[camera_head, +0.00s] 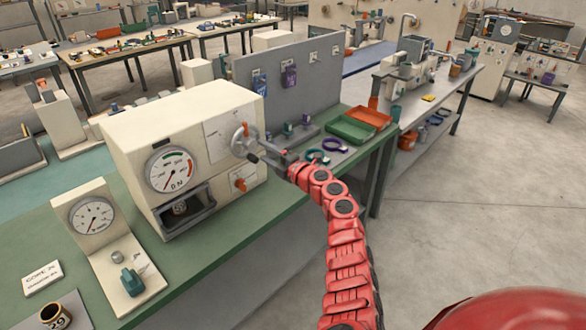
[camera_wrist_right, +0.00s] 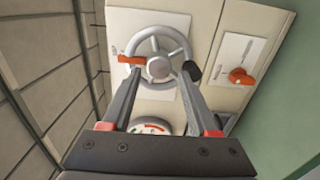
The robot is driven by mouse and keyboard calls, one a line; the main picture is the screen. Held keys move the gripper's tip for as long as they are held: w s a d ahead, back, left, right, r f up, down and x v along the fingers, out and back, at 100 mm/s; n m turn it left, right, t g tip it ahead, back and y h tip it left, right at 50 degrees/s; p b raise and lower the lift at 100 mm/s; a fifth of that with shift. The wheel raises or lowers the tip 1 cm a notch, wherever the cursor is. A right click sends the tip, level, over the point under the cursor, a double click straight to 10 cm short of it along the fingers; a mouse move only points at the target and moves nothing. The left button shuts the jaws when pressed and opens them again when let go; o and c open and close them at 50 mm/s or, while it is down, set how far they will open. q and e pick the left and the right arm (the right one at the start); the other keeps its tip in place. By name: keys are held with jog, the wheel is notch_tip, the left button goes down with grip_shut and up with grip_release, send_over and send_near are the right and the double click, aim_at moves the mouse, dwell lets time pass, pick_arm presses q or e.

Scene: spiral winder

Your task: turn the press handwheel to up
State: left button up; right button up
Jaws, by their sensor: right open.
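The press (camera_head: 140,130) is a beige box on the green bench. Its grey spoked handwheel (camera_head: 238,141) is on the right-hand face, and in the wrist view the handwheel (camera_wrist_right: 158,66) lies just beyond my fingertips. An orange tab (camera_wrist_right: 129,59) shows at the wheel's left side and a dark knob (camera_wrist_right: 193,70) at its right side. My right gripper (camera_head: 264,151) is open in front of the wheel. Its fingers (camera_wrist_right: 160,73) are spread across the lower wheel, and contact with it cannot be told. My left gripper is not in view.
An orange knob (camera_head: 238,185) sits below the wheel on the same face. A large dial (camera_head: 172,171) is on the press front. A smaller gauge stand (camera_head: 93,216) is at the left. Green and orange trays (camera_head: 352,131) lie behind my arm. The floor at right is clear.

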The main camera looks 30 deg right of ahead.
jog(key=b+v, duration=0.2)
jog(key=v, duration=1)
jog(key=shift+s, duration=0.25)
jog(key=shift+a, duration=0.1)
